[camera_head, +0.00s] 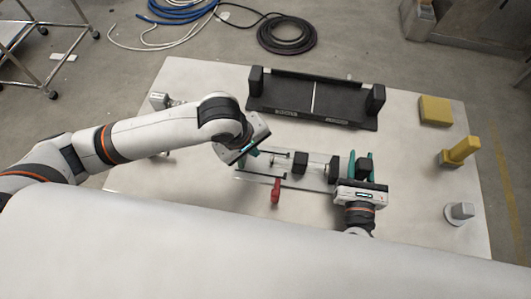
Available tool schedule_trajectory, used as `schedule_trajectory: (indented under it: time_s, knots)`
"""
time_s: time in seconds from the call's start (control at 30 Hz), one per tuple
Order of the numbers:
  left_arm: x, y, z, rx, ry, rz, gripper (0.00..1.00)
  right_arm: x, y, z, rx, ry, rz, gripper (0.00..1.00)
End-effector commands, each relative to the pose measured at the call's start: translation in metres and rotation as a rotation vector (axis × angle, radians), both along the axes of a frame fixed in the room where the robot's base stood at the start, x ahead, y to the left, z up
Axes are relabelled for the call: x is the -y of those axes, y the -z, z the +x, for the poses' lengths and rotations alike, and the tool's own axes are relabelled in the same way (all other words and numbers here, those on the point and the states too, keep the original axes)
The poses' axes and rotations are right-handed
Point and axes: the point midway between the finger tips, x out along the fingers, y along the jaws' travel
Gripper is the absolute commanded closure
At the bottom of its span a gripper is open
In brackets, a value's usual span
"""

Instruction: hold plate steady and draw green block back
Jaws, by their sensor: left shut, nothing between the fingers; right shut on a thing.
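A flat grey metal plate (317,182) lies on the table, bearing black blocks (299,163) and thin rods. My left gripper (245,157) is shut and empty over the plate's left end; I cannot tell whether it touches the plate. My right gripper (361,160) is at the plate's right end, its teal fingers on either side of a dark block (365,166), and it is shut on that block. I cannot make out a separate green block; the only green I see is the teal at the grippers.
A red-handled screwdriver (276,191) lies at the plate's front edge. A long black tray (313,101) stands behind. A yellow block (435,110), a yellow stepped piece (460,150) and a grey knob piece (461,212) are at right. The table (410,215) is bare between them.

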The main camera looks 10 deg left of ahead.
Motion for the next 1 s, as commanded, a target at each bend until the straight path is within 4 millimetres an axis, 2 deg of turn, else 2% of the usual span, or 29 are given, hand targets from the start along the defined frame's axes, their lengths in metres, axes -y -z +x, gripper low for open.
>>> schedule_trajectory:
  time_s: [0.23,1.0]
  knots:
    - [0.002,-0.001,0.0,0.001,-0.001,0.0,1.0,0.0,0.004,-0.001,-0.009,-0.002,-0.001,1.0]
    - [0.002,-0.035,0.0,0.001,0.0,-0.001,1.0,0.0,0.004,-0.001,-0.009,-0.002,-0.002,1.0]
